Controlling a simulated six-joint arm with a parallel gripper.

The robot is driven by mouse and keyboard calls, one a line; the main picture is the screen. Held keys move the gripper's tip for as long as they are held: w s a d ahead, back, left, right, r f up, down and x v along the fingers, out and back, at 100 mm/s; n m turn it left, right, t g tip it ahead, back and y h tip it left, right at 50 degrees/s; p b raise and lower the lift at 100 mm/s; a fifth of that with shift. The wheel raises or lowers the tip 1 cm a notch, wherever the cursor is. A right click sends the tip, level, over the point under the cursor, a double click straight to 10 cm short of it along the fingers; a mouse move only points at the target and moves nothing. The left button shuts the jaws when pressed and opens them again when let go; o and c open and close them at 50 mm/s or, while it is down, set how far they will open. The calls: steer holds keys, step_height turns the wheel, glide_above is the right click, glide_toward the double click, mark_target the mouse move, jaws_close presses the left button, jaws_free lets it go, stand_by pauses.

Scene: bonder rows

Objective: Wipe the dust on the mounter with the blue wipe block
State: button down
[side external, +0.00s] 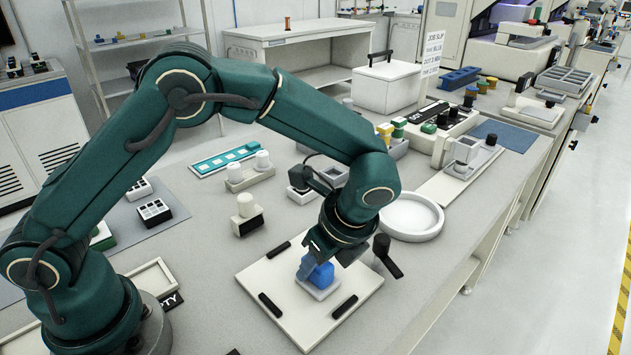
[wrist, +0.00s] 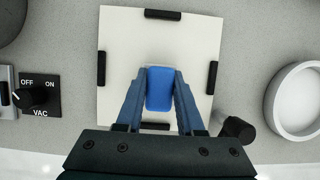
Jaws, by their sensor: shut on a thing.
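The blue wipe block (side external: 321,275) is between the fingers of my gripper (side external: 318,264), over a square white plate (side external: 260,274) with black strips at its edges. In the wrist view the blue block (wrist: 159,92) sits between both fingers of my gripper (wrist: 160,80), which are shut on it. A pale square piece (side external: 316,291) shows directly under the block in the side view; I cannot tell whether it is part of the block or a holder. No label marks the mounter, and I cannot make out dust on any surface.
A round white dish (side external: 411,234) stands right of the plate, with a black knob (side external: 381,243) between them. A VAC switch panel (wrist: 39,96) lies left of the plate in the wrist view. Small fixtures (side external: 247,212) stand behind.

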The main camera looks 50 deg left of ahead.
steer(key=shift+d, duration=0.3)
steer(key=shift+s+f, duration=0.1)
steer(key=shift+s, duration=0.2)
steer(key=shift+a, duration=3.6)
steer(key=shift+d+r, duration=0.15)
steer(key=shift+d, duration=0.75)
steer(key=shift+d+r, duration=0.1)
steer(key=shift+d, duration=0.8)
steer(key=shift+d+f, duration=0.15)
steer(key=shift+d, duration=1.6)
steer(key=shift+r, duration=3.05)
